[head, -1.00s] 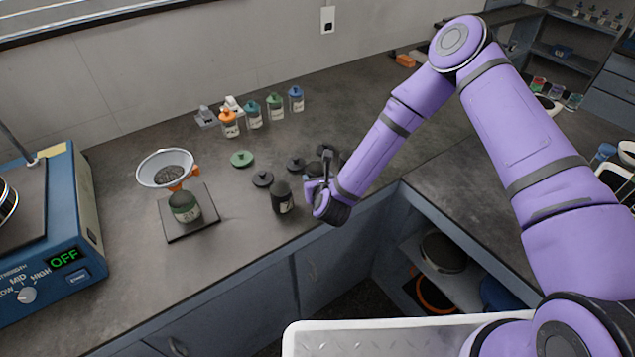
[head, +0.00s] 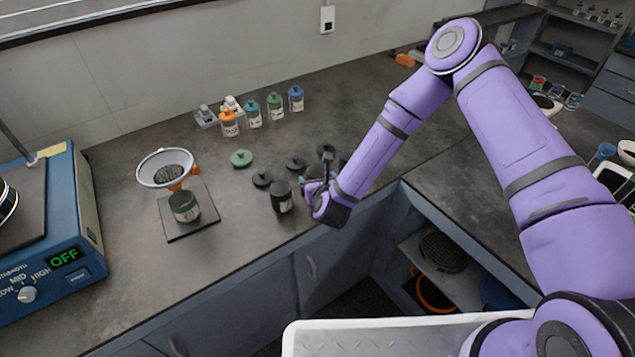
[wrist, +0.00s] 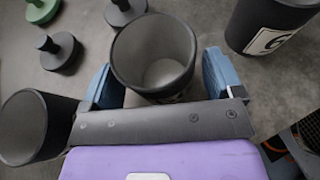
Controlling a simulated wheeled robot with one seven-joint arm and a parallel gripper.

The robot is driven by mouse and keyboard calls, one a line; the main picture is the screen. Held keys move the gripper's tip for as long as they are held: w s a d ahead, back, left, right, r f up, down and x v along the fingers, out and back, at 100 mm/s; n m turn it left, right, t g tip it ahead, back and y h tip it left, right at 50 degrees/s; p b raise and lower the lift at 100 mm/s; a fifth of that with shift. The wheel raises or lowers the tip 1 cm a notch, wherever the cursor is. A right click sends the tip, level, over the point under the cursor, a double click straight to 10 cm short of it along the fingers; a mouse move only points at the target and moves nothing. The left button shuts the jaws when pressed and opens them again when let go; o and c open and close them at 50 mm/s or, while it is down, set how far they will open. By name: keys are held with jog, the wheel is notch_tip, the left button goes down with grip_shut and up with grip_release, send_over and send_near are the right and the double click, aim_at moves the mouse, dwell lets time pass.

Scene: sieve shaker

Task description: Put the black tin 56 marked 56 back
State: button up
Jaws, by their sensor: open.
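In the wrist view my gripper (wrist: 159,82) is open, its two blue fingers on either side of an open-topped black tin (wrist: 140,52). The tin looks empty and stands upright; its label is almost hidden, so I cannot read a number. A second open black tin (wrist: 36,128) is at the left, and a third black tin (wrist: 268,24) with a partly visible pale label is at the upper right. In the head view my gripper (head: 318,186) is low over the bench, right of a labelled black tin (head: 281,198). I cannot read 56 on any tin.
Black lids (head: 262,179) and a green lid (head: 241,158) lie close by. Coloured bottles (head: 229,124) line the back. The blue shaker (head: 70,225) reads OFF.

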jog(key=v, duration=1.1)
jog(key=shift+s+r, duration=0.2)
jog(key=shift+s, duration=0.15)
jog(key=shift+d, duration=0.15)
jog(key=w+d+r+n+g+y, duration=0.1)
jog(key=w+d+r+n+g, duration=0.15)
jog(key=r+n, duration=0.55)
jog(key=w+d+r+n+g+y, duration=0.1)
jog(key=w+d+r+n, duration=0.2)
jog(key=r+n, duration=0.55)
jog(key=s+d+r+n+g+h, duration=0.1)
jog(key=s+d+r+n, duration=0.3)
jog(key=r, duration=0.3)
jog(key=s+d+r+n+g+h, duration=0.1)
jog(key=s+d+r+n+h, duration=0.1)
jog(key=d+r+n, duration=0.5)
jog(key=s+d+r+n+g, duration=0.1)
jog(key=s+d+r+n, duration=0.2)
jog(key=s, duration=0.8)
jog(key=s+d+r+n+g+h, duration=0.1)
jog(key=s+d+r+n, duration=0.2)
jog(key=s+d+r, duration=0.4)
jog(key=s+r, duration=0.2)
jog(key=s, duration=0.2)
jog(key=shift+s+d+r+g+h, duration=0.2)
jog(key=shift+s+d+g+h, duration=0.1)
jog(key=shift+s+d+g, duration=0.1)
